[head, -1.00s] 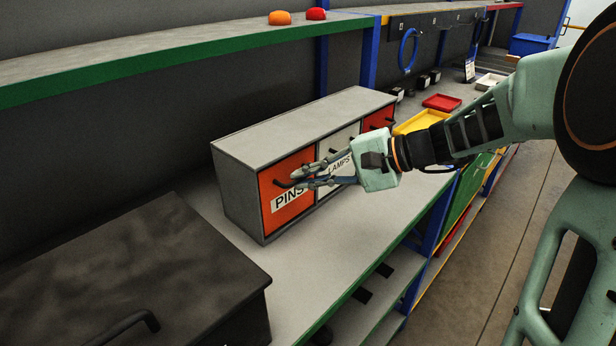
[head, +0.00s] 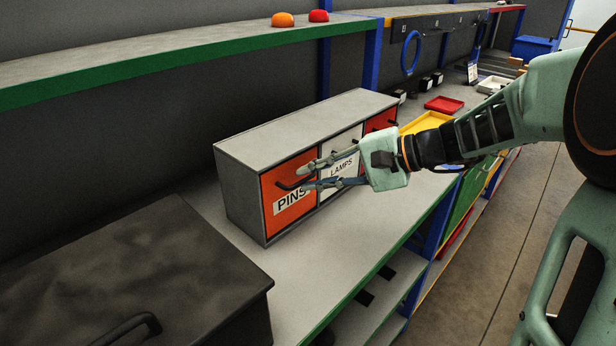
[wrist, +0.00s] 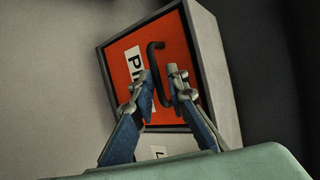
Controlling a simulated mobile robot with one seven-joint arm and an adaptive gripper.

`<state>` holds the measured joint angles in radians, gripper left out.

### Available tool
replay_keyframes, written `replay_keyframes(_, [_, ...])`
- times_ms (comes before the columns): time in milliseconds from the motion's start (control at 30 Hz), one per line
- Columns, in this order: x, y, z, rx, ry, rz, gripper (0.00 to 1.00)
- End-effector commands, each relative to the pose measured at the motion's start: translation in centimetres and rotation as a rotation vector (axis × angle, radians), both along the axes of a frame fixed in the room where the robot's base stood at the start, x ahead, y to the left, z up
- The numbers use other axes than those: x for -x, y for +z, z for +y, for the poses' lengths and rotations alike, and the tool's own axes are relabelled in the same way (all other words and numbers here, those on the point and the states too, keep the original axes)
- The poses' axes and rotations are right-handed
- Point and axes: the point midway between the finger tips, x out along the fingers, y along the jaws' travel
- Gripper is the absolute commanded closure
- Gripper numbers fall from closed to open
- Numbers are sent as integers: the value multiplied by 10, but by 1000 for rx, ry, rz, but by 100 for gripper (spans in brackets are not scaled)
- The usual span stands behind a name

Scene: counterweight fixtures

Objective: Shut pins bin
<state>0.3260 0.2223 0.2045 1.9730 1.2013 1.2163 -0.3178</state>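The pins bin (head: 277,213) is an orange-red drawer front with a white PINS label and a dark bar handle. It is the nearest of the three drawers in a grey cabinet (head: 300,122) on the bench. Its front looks flush with the cabinet frame. The orange front (wrist: 122,77) and handle (wrist: 152,58) also show in the wrist view. My gripper (head: 305,177) is just in front of the handle, fingers apart. In the wrist view my gripper (wrist: 160,74) has its fingertips close to the handle; nothing is seen held. Whether a tip touches it I cannot tell.
The white LAMPS drawer (head: 342,163) and a red drawer (head: 381,119) adjoin it. A dark box (head: 130,265) with a handle stands at front left. A green-edged shelf (head: 180,56) runs above. Yellow (head: 428,122) and red (head: 444,104) trays lie farther back. Bench before the cabinet is clear.

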Motion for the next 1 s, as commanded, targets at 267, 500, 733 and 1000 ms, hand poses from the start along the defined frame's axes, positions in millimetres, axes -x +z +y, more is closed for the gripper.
replay_keyframes(267, [10,27,-53,1,-5,-4,86])
replay_keyframes(500, [18,43,-85,1,-3,-2,86])
replay_keyframes(733, [21,48,-93,1,-1,-2,86])
replay_keyframes(1000, [21,46,-93,9,0,1,86])
